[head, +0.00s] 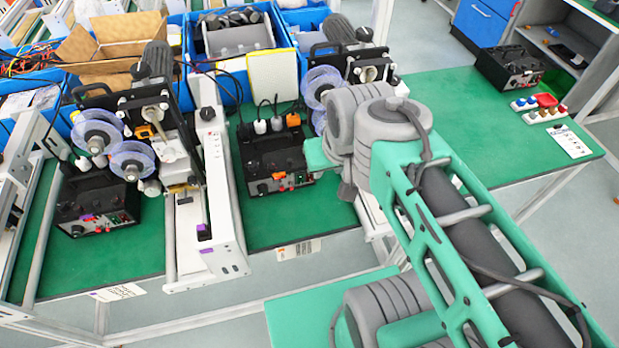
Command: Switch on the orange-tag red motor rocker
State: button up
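A black control box (275,165) stands on the green bench in the middle of the head view. A small orange tag (279,175) is on its front panel. Small knobs and reddish spots show along that panel, but they are too small to tell which is the red motor rocker or how it is set. The end of my arm, with my gripper (319,155), is at the right side of this box. Its fingertips cannot be made out, nor whether it touches the box.
Another black box (90,212) with a purple tag stands at left. A coder machine (150,110) with clear reels and a white rail (222,200) stand between the boxes. A third black box (510,68) is at far right. Green bench at right is mostly clear.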

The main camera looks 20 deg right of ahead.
grip_shut()
dwell(1.4)
